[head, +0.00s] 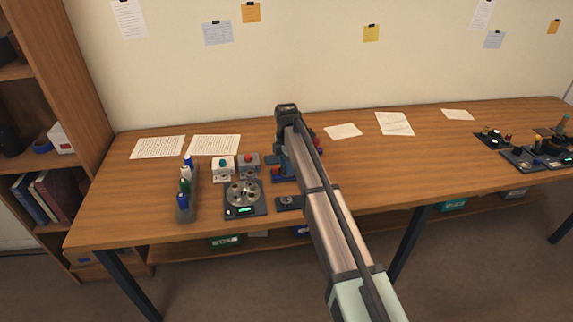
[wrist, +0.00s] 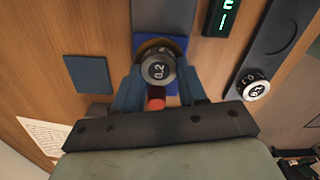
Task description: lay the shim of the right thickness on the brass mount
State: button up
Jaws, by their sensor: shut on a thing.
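In the wrist view, my gripper (wrist: 159,76) has its two blue fingers shut on a dark round piece marked 0.2 (wrist: 157,67), which looks like a shim with a knob. A brass-coloured rim (wrist: 149,43) shows at the piece's upper edge, over a blue pad. I cannot tell if this rim is the brass mount, or whether the piece touches it. A second round piece (wrist: 257,90), with a pale top and a mark hard to read, sits on a dark holder to the right. In the head view, my arm hides most of the gripper (head: 285,165).
A blue square pad (wrist: 87,75) lies left of the gripper. A green-lit display (wrist: 224,15) is at upper right. In the head view, a rack of bottles (head: 184,195) and a round metal plate on a base (head: 243,193) stand left of my arm. Papers lie behind.

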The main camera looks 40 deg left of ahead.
jog(key=shift+f, duration=0.1)
jog(key=o, duration=1.1)
jog(key=shift+o, duration=0.2)
jog(key=o, duration=0.4)
jog(key=shift+r, duration=3.5)
